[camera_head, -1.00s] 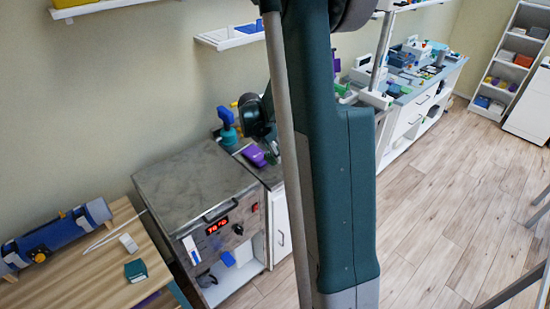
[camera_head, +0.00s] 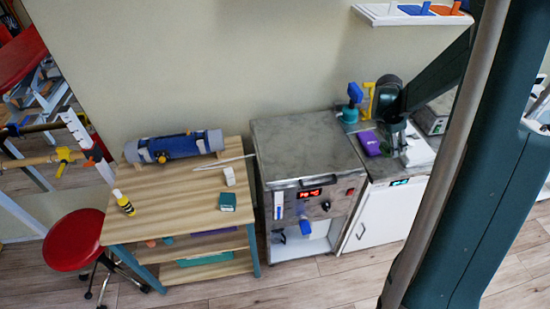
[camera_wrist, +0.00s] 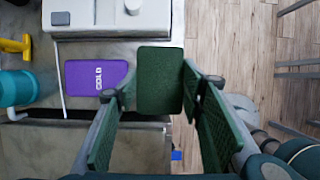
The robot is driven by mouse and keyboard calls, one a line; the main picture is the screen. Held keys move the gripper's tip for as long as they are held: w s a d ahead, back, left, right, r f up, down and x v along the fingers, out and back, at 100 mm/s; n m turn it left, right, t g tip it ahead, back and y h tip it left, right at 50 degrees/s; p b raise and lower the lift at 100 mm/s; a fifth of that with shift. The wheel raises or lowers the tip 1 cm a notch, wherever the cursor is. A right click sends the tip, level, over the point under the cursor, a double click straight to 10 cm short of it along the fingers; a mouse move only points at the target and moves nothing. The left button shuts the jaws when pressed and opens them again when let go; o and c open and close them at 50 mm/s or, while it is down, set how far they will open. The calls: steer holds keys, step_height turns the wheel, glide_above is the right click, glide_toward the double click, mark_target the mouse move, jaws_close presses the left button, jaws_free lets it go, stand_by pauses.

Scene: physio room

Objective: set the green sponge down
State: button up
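The green sponge (camera_wrist: 160,80) is a dark green block with rounded corners in the wrist view. It sits between the two fingertips of my gripper (camera_wrist: 159,88), which appear closed on its left and right sides. The sponge is held in the air above the counter area; how high is hard to tell. In the head view my gripper (camera_head: 392,142) is over the grey counter, just right of the purple pack, and the sponge there is too small to make out clearly.
A purple cold pack (camera_wrist: 97,77) lies on the counter left of the sponge. A teal bottle (camera_head: 351,113) and a yellow object (camera_head: 369,98) stand behind. The grey cabinet top (camera_head: 305,145) is bare. A wooden table (camera_head: 165,190) holds a blue roll (camera_head: 180,146) and small items.

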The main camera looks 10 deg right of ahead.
steer(key=shift+r, duration=0.1)
step_height(320, 180, up, 5)
steer(key=w+a+n+t+b, duration=0.1)
steer(key=w+a+n, duration=0.1)
steer(key=w+a, duration=0.6)
steer(key=w+a+n+b, duration=0.1)
steer(key=w+a, duration=0.2)
steer(key=a, duration=0.9)
steer(key=w+a+n+t+b, duration=0.1)
steer(key=w+a+n+b, duration=0.15)
steer(key=a, duration=1.25)
steer(key=w+a+n+t+b, duration=0.1)
steer(key=w+a+n, duration=0.15)
steer(key=a, duration=1.25)
steer(key=s+a+n+y+b, duration=0.15)
steer(key=s+a, duration=0.25)
steer(key=a, duration=1)
steer(key=s+a+n+t+b, duration=0.15)
steer(key=s+a, duration=0.25)
steer(key=a, duration=0.9)
steer(key=s+a+n+y+b, duration=0.1)
steer(key=s+a+n, duration=0.25)
steer(key=a, duration=1.05)
step_height(320, 180, down, 15)
steer(key=m, duration=0.1)
steer(key=shift+s+d+f, duration=0.2)
steer(key=shift+f+g, duration=0.1)
steer(key=shift+g, duration=0.15)
